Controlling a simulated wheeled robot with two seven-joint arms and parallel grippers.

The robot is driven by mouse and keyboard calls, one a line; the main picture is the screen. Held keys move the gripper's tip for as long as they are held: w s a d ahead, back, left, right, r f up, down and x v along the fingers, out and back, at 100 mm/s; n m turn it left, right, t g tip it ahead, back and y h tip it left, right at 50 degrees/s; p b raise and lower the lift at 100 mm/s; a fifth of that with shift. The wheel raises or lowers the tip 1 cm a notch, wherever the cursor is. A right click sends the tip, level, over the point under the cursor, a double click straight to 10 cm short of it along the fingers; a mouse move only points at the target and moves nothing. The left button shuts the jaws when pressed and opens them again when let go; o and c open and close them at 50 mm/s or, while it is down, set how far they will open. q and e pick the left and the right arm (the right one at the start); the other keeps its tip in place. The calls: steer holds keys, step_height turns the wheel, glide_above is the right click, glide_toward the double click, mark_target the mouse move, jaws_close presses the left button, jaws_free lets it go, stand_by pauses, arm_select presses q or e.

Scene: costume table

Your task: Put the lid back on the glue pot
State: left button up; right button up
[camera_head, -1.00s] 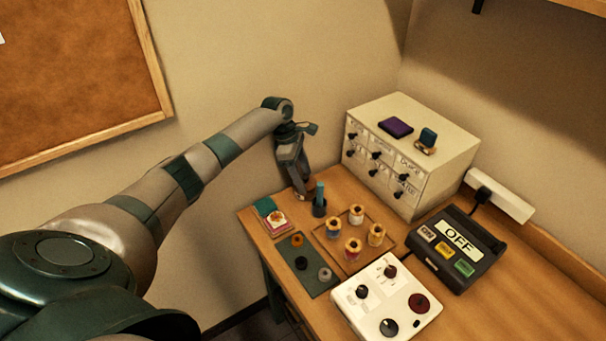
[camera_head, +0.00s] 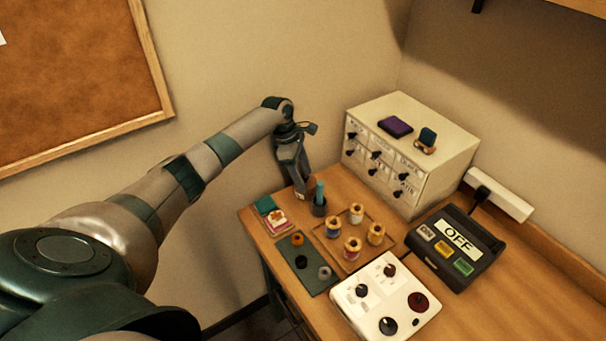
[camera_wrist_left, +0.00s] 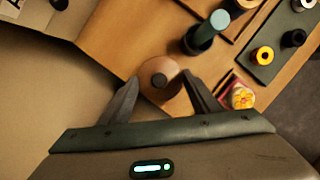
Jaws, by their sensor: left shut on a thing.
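A round brown piece with a dark knob, which looks like the glue pot lid (camera_wrist_left: 160,82), sits between the two fingers of my left gripper (camera_wrist_left: 157,88) in the left wrist view. The fingers are shut on it. In the head view the left gripper (camera_head: 303,192) is low at the table's back left corner, just left of a dark cup (camera_head: 319,207) with a teal stick in it. The lid is mostly hidden by the fingers there. I cannot make out the glue pot apart from the lid; whatever is under the lid is hidden. My right gripper is out of view.
A pink-edged flower pad (camera_head: 277,221) lies in front of the gripper. A drawer cabinet (camera_head: 437,167) stands behind to the right.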

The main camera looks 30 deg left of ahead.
arm_select(q)
steer(key=shift+p, duration=0.4)
stand_by(0.6)
steer(key=o, duration=1.6)
steer(key=shift+r, duration=0.15)
steer(key=shift+r+p, duration=1.2)
steer(key=shift+p, duration=0.05)
steer(key=shift+r, duration=2.2)
